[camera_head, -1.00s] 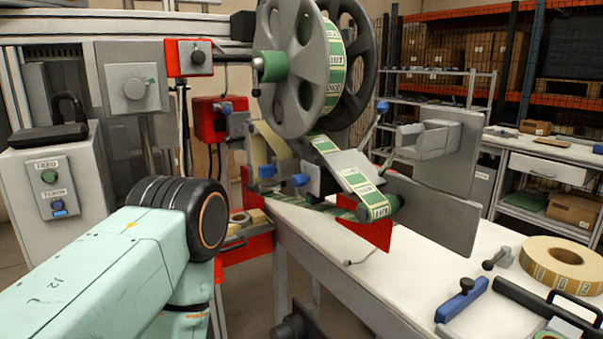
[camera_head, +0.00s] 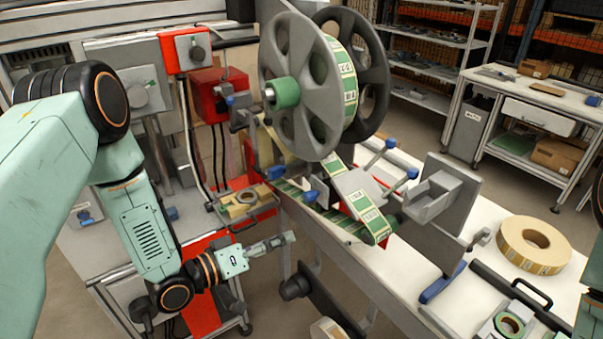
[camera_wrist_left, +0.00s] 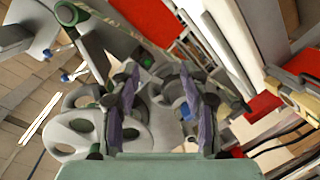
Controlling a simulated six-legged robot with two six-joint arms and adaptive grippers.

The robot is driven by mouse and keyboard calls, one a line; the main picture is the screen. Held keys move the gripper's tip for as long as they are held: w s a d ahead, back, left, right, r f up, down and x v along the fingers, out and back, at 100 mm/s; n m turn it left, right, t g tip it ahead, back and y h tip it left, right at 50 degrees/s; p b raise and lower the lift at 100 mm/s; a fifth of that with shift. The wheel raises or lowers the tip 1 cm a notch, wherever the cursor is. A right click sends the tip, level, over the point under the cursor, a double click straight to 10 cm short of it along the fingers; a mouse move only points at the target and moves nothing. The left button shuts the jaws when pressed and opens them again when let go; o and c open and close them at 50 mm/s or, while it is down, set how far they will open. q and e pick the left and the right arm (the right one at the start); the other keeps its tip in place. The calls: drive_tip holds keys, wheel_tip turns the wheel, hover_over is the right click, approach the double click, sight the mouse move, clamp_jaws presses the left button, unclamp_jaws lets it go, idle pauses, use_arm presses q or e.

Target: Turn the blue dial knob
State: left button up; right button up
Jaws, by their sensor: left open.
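My left gripper (camera_head: 286,240) reaches in front of the machine, below the reel and left of the white bench. In the left wrist view its two fingers (camera_wrist_left: 168,105) are spread apart with nothing held. A blue part (camera_wrist_left: 186,112) shows between the fingers, beyond them. Several blue knobs sit on the machine in the head view: one by the red box (camera_head: 231,100), one by the tape path (camera_head: 275,172), one lower (camera_head: 310,197), and others at the right. I cannot tell which is the dial knob. None is touched by the gripper. My right gripper is out of view.
The large grey reel (camera_head: 300,85) with green label tape stands above the bench (camera_head: 400,300). A tape roll (camera_head: 534,245) and a blue-handled tool (camera_head: 442,283) lie on the bench. A red box (camera_head: 212,92) and cables are close behind the left arm.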

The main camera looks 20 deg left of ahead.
use_arm(q)
drive_tip(key=h+p, duration=0.2)
approach(305, 198)
drive_tip(key=x, duration=0.2)
drive_tip(key=shift+t, duration=0.5)
drive_tip(key=x, duration=0.6)
drive_tip(key=shift+w+d+f, duration=0.2)
drive_tip(key=shift+f, duration=0.15)
drive_tip(key=shift+w+d+r, duration=0.1)
drive_tip(key=shift+w+d, duration=0.2)
drive_tip(key=shift+d, duration=0.05)
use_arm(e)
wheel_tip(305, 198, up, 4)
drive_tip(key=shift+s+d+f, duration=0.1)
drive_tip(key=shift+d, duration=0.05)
use_arm(q)
drive_tip(key=shift+a, duration=0.1)
drive_tip(key=shift+c, duration=0.6)
drive_tip(key=shift+w, duration=0.1)
drive_tip(key=shift+c, duration=0.7)
clamp_jaws()
